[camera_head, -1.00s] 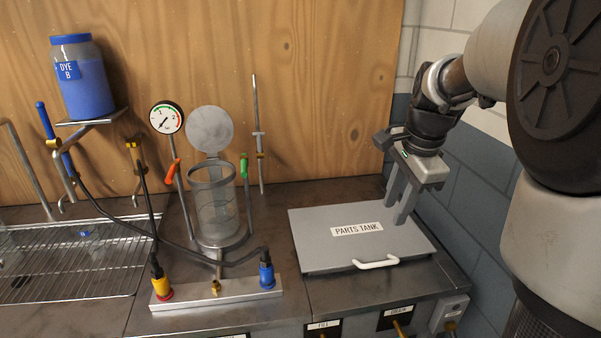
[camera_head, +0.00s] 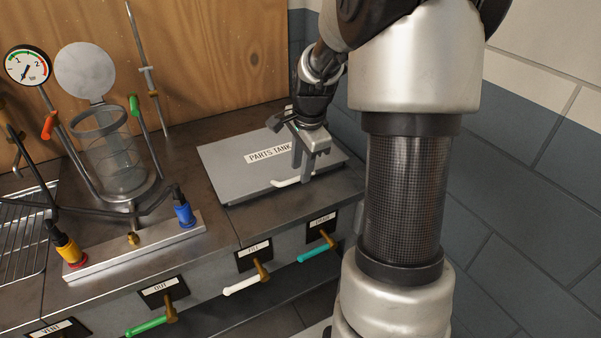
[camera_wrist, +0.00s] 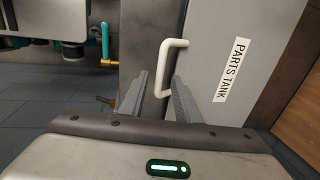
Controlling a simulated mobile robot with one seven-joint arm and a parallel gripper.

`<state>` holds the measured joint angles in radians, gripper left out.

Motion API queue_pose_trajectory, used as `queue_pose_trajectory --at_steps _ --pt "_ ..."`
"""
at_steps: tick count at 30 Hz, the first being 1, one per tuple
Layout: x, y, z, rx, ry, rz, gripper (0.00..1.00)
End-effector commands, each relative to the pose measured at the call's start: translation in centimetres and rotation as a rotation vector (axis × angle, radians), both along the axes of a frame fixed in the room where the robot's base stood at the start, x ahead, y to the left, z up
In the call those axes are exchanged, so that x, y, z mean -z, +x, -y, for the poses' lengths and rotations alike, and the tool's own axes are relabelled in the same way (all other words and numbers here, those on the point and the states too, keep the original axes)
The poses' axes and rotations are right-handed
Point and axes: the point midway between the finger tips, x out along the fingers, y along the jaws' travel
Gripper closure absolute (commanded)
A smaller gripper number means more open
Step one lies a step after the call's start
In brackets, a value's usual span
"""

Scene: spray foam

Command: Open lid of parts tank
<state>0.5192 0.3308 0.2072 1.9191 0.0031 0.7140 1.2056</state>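The parts tank lid (camera_head: 230,165) is a flat grey plate with a "PARTS TANK" label, lying shut on the counter. Its white handle (camera_head: 292,181) is at the front edge of the lid. In the wrist view the lid (camera_wrist: 215,30) fills the right part and the handle (camera_wrist: 165,62) stands ahead, between the lines of the two fingers. My gripper (camera_head: 302,165) is over the front right part of the lid, close to the handle. Contact with the handle cannot be told.
A glass cylinder (camera_head: 115,150) with a raised round lid stands left of the tank. Yellow and blue connectors (camera_head: 184,212) sit on a metal bar in front of it. White (camera_head: 243,287) and teal (camera_head: 313,254) valve levers project below the tank. A brick wall is at right.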

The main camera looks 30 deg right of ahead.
Motion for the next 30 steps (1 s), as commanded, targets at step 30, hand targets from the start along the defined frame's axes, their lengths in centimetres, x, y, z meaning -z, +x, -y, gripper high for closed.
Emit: queue_pose_trajectory --at_steps 30 --pt "1.3 0.4 0.0 0.0 0.001 -0.007 1.0"
